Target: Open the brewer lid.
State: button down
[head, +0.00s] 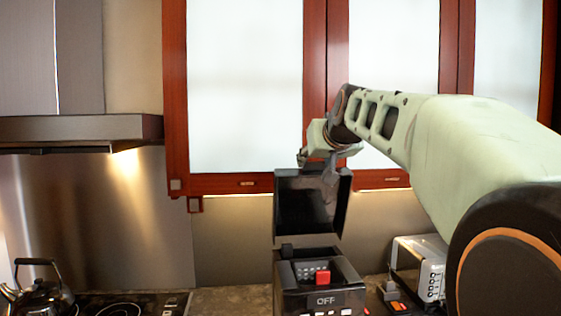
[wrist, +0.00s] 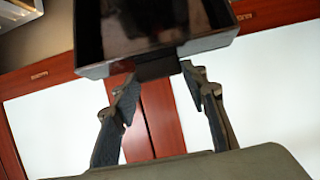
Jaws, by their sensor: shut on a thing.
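The brewer (head: 325,299) is a dark machine on the counter with an "OFF" display and a red part in its open top. Its lid (head: 312,203) stands raised, close to upright, above the body, with its dark hollow inside facing the head camera. My gripper (head: 328,168) is at the lid's upper edge and partly hidden behind it. In the wrist view my gripper (wrist: 160,75) is shut on the small dark tab at the edge of the lid (wrist: 150,25), with a finger on each side.
Red-framed cabinets (head: 245,90) with white panels are close behind my gripper. A toaster (head: 418,268) stands right of the brewer. A stove with a kettle (head: 38,295) is at the left under a range hood (head: 80,130). Some counter (head: 230,300) left of the brewer is clear.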

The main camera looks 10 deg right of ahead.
jog(key=shift+r, duration=0.5)
jog(key=c, duration=1.4)
grip_release()
jog(key=shift+o, duration=1.2)
jog(key=shift+s, duration=0.15)
jog(key=shift+f, duration=0.25)
notch_tip(320, 180, up, 10)
